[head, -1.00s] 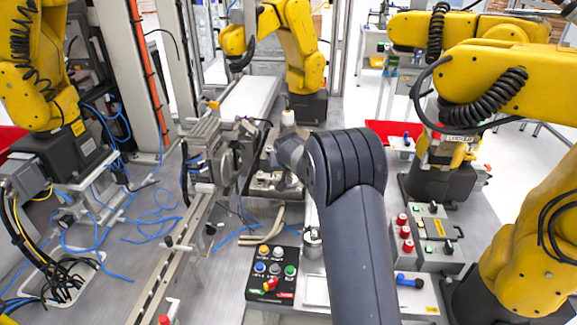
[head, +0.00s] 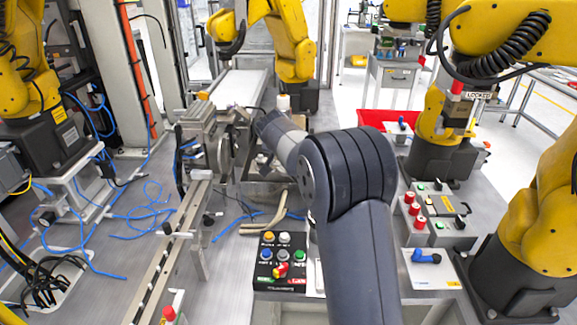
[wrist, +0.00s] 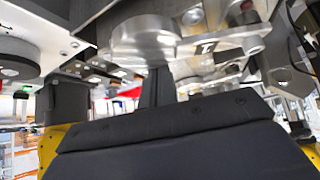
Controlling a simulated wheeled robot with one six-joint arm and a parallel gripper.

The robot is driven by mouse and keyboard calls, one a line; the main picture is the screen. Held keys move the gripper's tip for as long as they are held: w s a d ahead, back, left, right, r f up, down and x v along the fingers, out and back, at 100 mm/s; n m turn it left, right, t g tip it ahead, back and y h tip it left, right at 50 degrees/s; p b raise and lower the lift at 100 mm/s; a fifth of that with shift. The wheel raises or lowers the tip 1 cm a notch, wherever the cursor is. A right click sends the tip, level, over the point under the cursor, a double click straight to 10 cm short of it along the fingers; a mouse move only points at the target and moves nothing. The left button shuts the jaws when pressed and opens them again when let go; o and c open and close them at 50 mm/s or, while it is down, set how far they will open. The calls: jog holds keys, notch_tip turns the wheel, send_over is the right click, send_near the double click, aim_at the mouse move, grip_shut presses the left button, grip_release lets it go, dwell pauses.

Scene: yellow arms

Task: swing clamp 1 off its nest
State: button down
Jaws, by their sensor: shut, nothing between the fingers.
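In the head view a metal fixture with a grey block and a round plate (head: 222,152) stands left of my arm's end. I cannot tell which part is clamp 1 or its nest. My arm reaches over the bench, and its wrist covers part of the fixture area. In the wrist view my gripper (wrist: 157,86) shows as a dark narrow finger shape, shut and empty. The fingertips are not clear in the head view.
A button box (head: 282,258) sits left of my forearm. Red knobs (head: 414,209) and a blue handle on a white plate (head: 427,256) lie to its right. Yellow robot arms (head: 530,215) stand around the bench. Blue hoses lie on the left, beside a metal rail (head: 165,265).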

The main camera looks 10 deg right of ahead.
aim_at(283, 172)
jog(key=shift+s+a+f+m+g+h+b, duration=0.15)
jog(key=shift+s+a+m+h+b, duration=0.15)
jog(key=shift+m+b, duration=0.2)
jog(key=shift+s+a+f+m+g+h+b, duration=0.1)
jog(key=shift+s+f+m+g+h+b, duration=0.1)
jog(key=shift+s+m+b, duration=0.2)
jog(key=m, duration=0.1)
jog(key=s+a+m+g+h+b, duration=0.1)
jog(key=shift+s+r+m, duration=0.3)
jog(key=shift+m, duration=0.1)
jog(key=shift+s+a+r+m+g+h, duration=0.1)
jog(key=shift+s+a+m+g+h, duration=0.5)
jog(key=shift+m, duration=0.3)
jog(key=m+g, duration=0.1)
jog(key=s+a+m+g+p, duration=0.1)
jog(key=shift+a+m+h, duration=0.3)
jog(key=shift+m, duration=0.1)
jog(key=shift+s+a+p, duration=0.15)
jog(key=shift+s+a, duration=0.1)
jog(key=shift+a, duration=0.8)
jog(key=shift+s+a+p, duration=0.15)
jog(key=shift+s+a, duration=0.05)
jog(key=shift+a, duration=0.95)
